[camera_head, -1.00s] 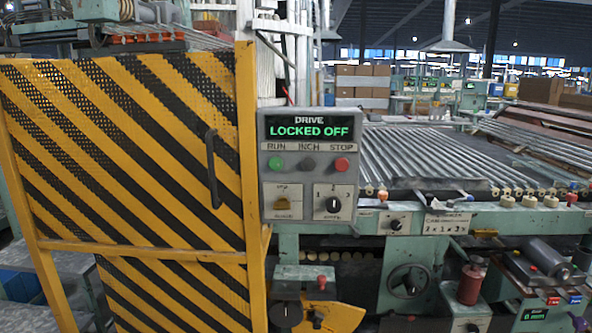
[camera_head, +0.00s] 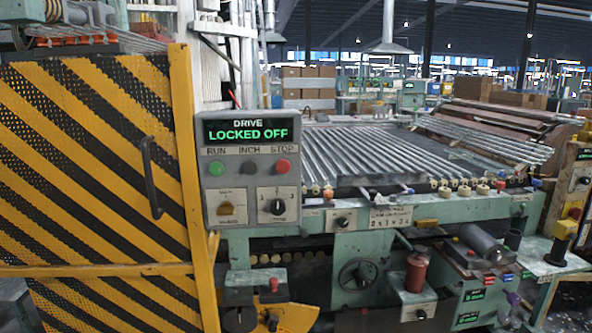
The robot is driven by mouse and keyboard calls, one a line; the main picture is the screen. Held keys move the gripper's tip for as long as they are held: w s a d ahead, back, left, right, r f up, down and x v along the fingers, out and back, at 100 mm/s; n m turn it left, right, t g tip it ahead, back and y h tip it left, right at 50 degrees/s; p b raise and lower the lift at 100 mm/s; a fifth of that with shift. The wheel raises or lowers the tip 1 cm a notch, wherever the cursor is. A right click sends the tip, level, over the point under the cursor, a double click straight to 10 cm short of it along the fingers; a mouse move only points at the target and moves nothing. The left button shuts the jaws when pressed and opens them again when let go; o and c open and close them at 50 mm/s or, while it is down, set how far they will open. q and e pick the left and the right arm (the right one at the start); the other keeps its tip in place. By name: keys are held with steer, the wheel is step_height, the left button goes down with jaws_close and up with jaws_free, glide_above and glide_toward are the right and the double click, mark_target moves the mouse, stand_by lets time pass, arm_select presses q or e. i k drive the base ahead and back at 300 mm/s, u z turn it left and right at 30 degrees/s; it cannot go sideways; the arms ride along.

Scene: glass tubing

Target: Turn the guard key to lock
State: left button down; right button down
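The yellow and black striped guard door (camera_head: 85,150) stands on the left with a dark vertical handle (camera_head: 151,177). It looks shut against its yellow post. Beside it is a grey control panel (camera_head: 205,131) whose display (camera_head: 248,130) reads "DRIVE LOCKED OFF". I cannot tell for sure which part is the guard key. Neither of my grippers is in view.
The panel has green (camera_head: 215,169) and red (camera_head: 282,166) buttons. A roller bed (camera_head: 365,155) extends to the right behind it. Below are a handwheel (camera_head: 358,273), a red cylinder (camera_head: 415,272) and a low green box with a black knob (camera_head: 238,319).

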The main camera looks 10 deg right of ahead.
mark_target(227, 209)
steer(key=z, duration=0.55)
steer(key=k, duration=0.45)
steer(key=u, duration=0.35)
steer(key=i, duration=0.55)
steer(key=u, duration=2.85)
steer(key=k, duration=0.6)
steer(key=z, duration=1.15)
